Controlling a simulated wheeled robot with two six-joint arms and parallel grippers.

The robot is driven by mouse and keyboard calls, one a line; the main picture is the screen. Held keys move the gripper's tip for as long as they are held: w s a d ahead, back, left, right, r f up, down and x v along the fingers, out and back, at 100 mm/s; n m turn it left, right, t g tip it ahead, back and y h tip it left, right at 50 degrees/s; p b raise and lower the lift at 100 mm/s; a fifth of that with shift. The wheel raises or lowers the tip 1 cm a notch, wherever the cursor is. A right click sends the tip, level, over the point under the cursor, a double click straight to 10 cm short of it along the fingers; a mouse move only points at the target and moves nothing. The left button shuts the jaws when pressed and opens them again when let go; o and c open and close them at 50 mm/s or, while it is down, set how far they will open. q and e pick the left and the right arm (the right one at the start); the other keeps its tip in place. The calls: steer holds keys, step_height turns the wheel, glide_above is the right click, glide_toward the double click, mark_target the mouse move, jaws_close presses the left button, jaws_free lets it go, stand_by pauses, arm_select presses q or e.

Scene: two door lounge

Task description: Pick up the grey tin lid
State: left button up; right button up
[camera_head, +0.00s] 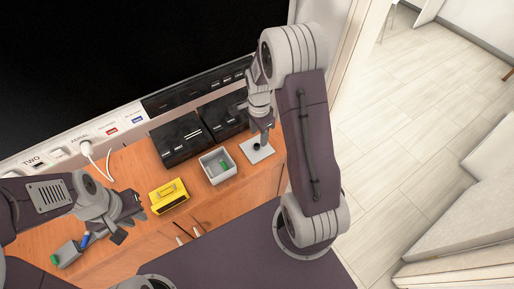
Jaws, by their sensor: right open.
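The grey tin lid (257,156) lies flat on the wooden surface, a square plate with a dark knob-like spot near its middle. My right gripper (261,141) is directly above it, pointing down, its tips close to the knob. The gripper is open; whether it touches the knob is hard to tell. An open grey tin (203,166) stands just left of the lid with a green thing inside. My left gripper (128,221) is open and empty over the left part of the surface, away from the lid.
A yellow box (168,197) stands left of the tin, and black boxes (181,139) stand behind it. A grey container (67,255) with green and blue things is at the lower left.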

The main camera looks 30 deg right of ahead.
mark_target(257, 145)
steer(key=shift+w+d+f, duration=0.1)
steer(key=shift+f, duration=0.55)
steer(key=shift+a+f, duration=0.2)
steer(key=shift+f, duration=0.15)
step_height(257, 145, down, 4)
steer(key=shift+w+a+f, duration=0.15)
steer(key=shift+f, duration=0.05)
steer(key=shift+r, duration=0.1)
jaws_close()
